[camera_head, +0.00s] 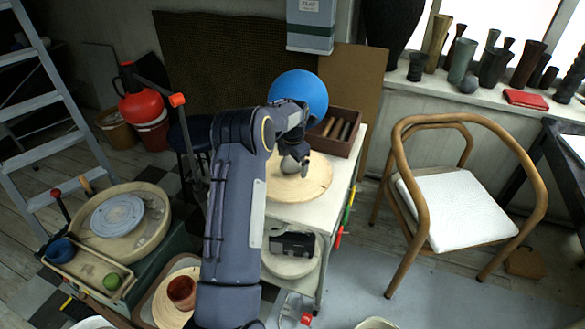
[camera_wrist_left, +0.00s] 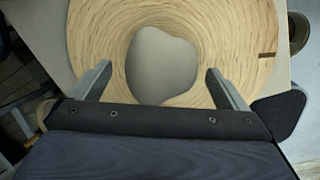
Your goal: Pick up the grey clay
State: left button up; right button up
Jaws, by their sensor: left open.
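The grey clay (camera_wrist_left: 162,68) is a smooth rounded lump on a round pale wooden board (camera_wrist_left: 90,35). In the head view the board (camera_head: 312,183) lies on top of a white cart, and the clay (camera_head: 289,166) shows only partly by my gripper. My left gripper (camera_head: 296,158) reaches over the board from above. In the wrist view the left gripper's two fingers (camera_wrist_left: 158,76) are spread wide, one on each side of the clay with gaps between. My right gripper does not show.
A wooden box (camera_head: 338,130) of tools and a blue round object (camera_head: 300,92) stand behind the board. A wooden chair (camera_head: 455,200) is to the right. A potter's wheel (camera_head: 118,215) is to the left. The board's right side is clear.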

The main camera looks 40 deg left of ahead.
pick_arm(q)
jog(key=shift+f, duration=0.25)
jog(key=c, duration=1.8)
jog(key=shift+w+r, duration=0.1)
jog(key=shift+r, duration=0.1)
